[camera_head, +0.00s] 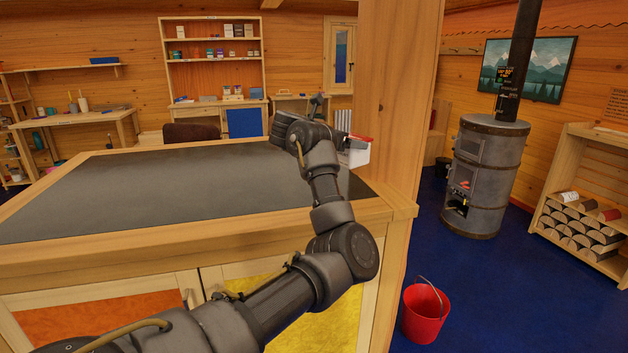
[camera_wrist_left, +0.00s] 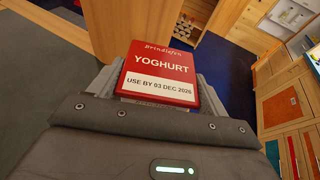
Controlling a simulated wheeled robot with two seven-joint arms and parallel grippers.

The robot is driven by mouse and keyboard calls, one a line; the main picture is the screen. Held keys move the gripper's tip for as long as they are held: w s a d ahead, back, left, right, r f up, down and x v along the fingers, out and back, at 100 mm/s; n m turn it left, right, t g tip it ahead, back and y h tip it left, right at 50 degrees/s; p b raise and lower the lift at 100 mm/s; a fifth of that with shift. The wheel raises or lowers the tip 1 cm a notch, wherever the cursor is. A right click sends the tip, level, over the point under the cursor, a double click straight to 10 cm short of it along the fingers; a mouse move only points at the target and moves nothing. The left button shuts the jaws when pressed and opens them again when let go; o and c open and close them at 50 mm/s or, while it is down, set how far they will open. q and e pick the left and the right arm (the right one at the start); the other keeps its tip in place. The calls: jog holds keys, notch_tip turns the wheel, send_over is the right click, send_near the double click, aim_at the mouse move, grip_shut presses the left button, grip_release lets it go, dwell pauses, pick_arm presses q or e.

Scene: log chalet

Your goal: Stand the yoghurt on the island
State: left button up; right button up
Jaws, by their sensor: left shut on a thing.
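The yoghurt (camera_head: 356,155) is a pale tub with a red lid, seen near the right end of the island (camera_head: 150,190), partly hidden behind my left gripper. In the left wrist view the yoghurt (camera_wrist_left: 160,75) shows its red lid and white use-by label between the fingers. My left gripper (camera_wrist_left: 158,88) is shut on it. My left arm reaches over the island, which has a dark top and a wooden rim. I cannot tell whether the tub touches the top. My right gripper is not in view.
A wooden post (camera_head: 398,90) rises at the island's right end, close to the yoghurt. The visible island top is clear on the left. A red bucket (camera_head: 424,312) stands on the blue floor at right, with a stove (camera_head: 486,175) beyond. A brown chair back (camera_head: 192,132) shows behind the island.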

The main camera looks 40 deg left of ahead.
pick_arm(q)
jog(key=s+a+f, duration=0.1)
jog(key=a+f, duration=0.1)
jog(key=f, duration=0.1)
jog(key=s+a+f+p, duration=0.1)
jog(key=s+a+f, duration=0.1)
jog(key=a+f, duration=0.1)
jog(key=s+a+f+p, duration=0.1)
jog(key=a+f, duration=0.2)
jog(key=f, duration=0.1)
jog(key=shift+s+f, duration=0.25)
jog(key=shift+f, duration=0.2)
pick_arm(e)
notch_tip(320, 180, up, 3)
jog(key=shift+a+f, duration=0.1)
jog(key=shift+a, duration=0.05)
pick_arm(q)
jog(key=shift+f, duration=0.2)
jog(key=o, duration=1.1)
jog(key=shift+d, duration=0.1)
jog(key=shift+o, duration=0.7)
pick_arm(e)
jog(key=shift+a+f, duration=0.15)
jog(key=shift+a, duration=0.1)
pick_arm(q)
jog(key=shift+r, duration=0.1)
